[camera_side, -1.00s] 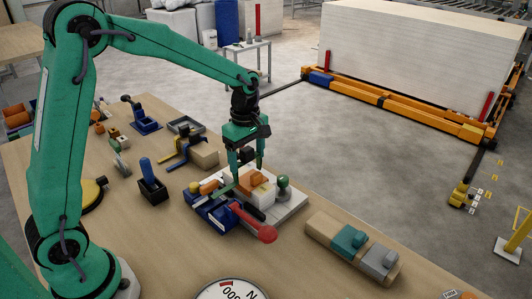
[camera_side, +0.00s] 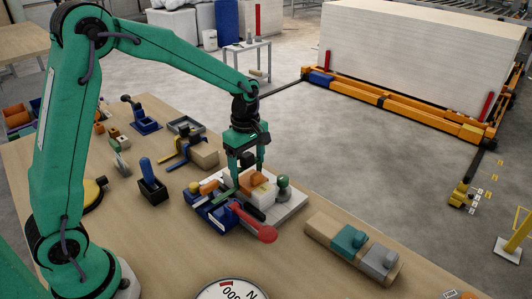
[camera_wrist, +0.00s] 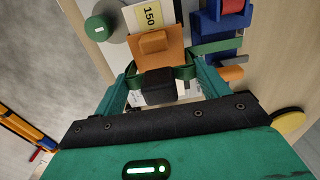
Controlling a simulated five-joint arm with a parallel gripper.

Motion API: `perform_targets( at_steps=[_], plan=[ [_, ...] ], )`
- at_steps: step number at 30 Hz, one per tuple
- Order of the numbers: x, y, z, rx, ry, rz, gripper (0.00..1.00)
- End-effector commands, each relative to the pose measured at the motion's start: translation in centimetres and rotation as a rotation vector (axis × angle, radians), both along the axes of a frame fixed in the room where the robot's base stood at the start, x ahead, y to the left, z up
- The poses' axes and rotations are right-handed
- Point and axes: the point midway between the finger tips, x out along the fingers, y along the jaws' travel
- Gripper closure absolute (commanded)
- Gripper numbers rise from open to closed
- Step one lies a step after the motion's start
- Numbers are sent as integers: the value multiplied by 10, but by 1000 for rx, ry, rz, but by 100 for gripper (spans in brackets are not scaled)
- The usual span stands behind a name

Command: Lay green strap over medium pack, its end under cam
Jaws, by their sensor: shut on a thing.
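The orange pack (camera_side: 257,179), with a raised block on top, sits in the fixture on the white base plate; it also shows in the wrist view (camera_wrist: 153,42). A flat green strap (camera_side: 224,194) runs from beside the pack toward the blue cam clamp (camera_side: 207,212); the strap also shows in the wrist view (camera_wrist: 217,47). I cannot tell whether its end is under the cam. The fingertips' contact is partly hidden.
A red-ended lever (camera_side: 262,232) sticks out at the front of the fixture. A green knob (camera_side: 283,183) stands right of the pack. A wooden block with teal and grey pieces (camera_side: 350,242) lies at right. A blue-handled tool in a black holder (camera_side: 150,183) stands at left.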

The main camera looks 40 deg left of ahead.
Motion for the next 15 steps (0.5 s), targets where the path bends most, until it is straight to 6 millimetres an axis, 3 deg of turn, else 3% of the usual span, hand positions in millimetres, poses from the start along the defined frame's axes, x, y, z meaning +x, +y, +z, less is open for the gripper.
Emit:
perform_targets(
  at_steps=[15],
  plan=[
    [0,0,-9,0,-1,0,49]
  ],
)
